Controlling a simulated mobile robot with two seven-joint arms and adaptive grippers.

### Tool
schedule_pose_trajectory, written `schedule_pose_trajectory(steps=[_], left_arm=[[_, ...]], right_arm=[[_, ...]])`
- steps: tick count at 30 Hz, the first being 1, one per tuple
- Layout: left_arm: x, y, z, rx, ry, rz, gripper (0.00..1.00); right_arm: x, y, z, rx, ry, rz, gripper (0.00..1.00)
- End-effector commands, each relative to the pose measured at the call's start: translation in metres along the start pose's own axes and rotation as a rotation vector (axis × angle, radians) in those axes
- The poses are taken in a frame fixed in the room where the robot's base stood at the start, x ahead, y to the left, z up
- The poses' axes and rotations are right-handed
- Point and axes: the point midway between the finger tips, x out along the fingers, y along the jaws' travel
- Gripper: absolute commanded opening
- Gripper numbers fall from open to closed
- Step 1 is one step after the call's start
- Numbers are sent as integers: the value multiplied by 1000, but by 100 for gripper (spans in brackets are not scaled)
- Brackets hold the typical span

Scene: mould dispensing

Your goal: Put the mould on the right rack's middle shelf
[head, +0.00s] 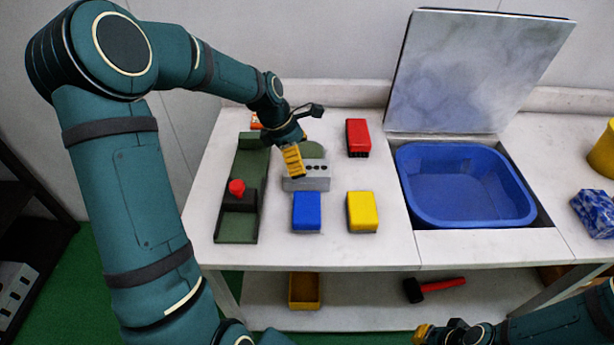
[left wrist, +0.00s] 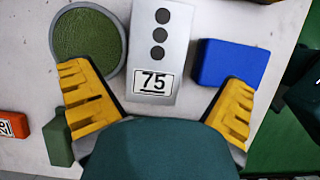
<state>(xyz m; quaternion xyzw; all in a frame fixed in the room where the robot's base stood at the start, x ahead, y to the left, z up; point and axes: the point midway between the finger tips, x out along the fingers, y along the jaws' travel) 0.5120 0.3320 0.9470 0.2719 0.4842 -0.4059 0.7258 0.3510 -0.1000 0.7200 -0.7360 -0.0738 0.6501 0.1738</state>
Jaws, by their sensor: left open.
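The mould (head: 306,184) is a grey block with a row of three dark holes, lying on the white table. In the left wrist view the mould (left wrist: 158,52) shows its holes and a "75" label. My left gripper (head: 293,160) is above the mould's left part in the head view. In the left wrist view its yellow fingers stand wide apart, one toward each side of the mould, with nothing between them gripped. My right gripper (head: 432,334) is low at the bottom edge, far from the mould; its fingers are too hidden to judge. The right rack is not clearly in view.
A blue block (head: 307,211), a yellow block (head: 362,211) and a red block (head: 358,137) lie near the mould. A green fixture with a red knob (head: 237,187) stands left. A blue basin (head: 465,186) with a raised lid (head: 470,70) is right. A dark rack (head: 30,195) is far left.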

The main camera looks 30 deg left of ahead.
Motion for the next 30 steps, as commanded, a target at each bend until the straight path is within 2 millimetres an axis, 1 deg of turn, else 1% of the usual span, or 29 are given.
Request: schedule_pose_trajectory(steps=[6, 10, 30], left_arm=[[32, 3, -3, -1, 0, -3, 100], [46, 3, -2, 0, 0, -2, 100], [50, 3, -3, 0, 1, -2, 100]], right_arm=[[13, 5, -1, -1, 6, 0, 0], [16, 6, -2, -1, 8, 0, 0], [15, 6, -2, -1, 8, 0, 0]])
